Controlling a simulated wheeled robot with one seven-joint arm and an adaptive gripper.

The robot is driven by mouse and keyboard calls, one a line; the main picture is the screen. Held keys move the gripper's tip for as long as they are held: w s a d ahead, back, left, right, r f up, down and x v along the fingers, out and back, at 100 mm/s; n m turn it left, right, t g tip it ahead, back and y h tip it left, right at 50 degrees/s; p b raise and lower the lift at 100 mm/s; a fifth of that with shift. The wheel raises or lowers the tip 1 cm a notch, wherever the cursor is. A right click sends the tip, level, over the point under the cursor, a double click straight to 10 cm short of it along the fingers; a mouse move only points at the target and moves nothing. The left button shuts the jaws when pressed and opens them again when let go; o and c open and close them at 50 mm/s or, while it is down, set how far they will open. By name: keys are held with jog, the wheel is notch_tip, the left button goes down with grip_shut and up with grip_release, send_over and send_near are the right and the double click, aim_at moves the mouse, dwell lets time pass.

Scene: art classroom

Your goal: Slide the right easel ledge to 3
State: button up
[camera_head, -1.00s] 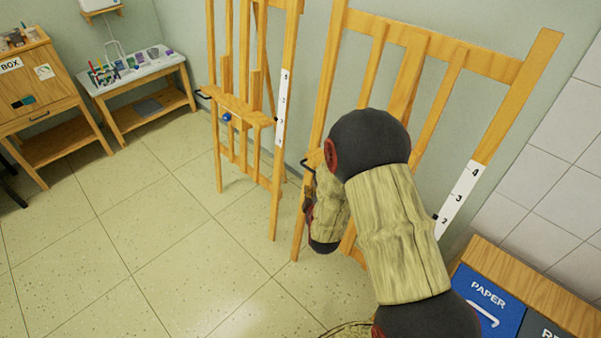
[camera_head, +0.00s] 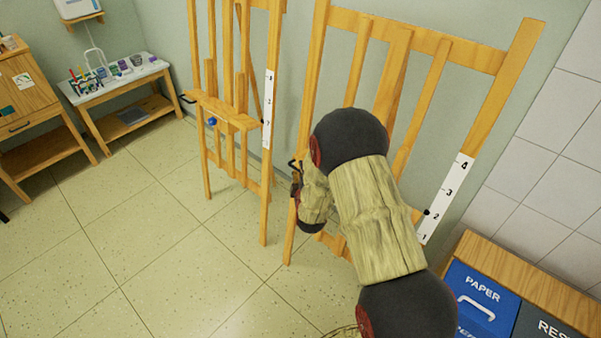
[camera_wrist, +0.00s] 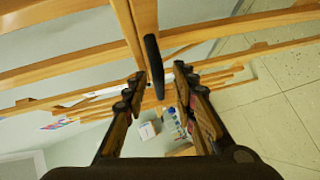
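The right easel (camera_head: 465,52) is a tall wooden frame behind my arm. Its white scale (camera_head: 445,198) runs from 1 to 4 up the right leg, and a small black pointer (camera_head: 427,212) sits beside the 2. Its ledge is mostly hidden behind my arm. A black handle (camera_head: 293,163) shows at the easel's left side. My gripper (camera_head: 297,184) is just below that handle, partly hidden by my wrist. In the wrist view, my gripper (camera_wrist: 157,76) is open, with the black handle (camera_wrist: 152,58) between its fingers and gaps visible on both sides.
The left easel (camera_head: 268,125) stands close by, with its own scale and blue knob (camera_head: 212,121). A paper bin (camera_head: 482,300) in a wooden cabinet is at the lower right. A supply table (camera_head: 115,90) stands at the back left. The floor at left is clear.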

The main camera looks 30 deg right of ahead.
jog(key=shift+c, duration=0.6)
grip_shut()
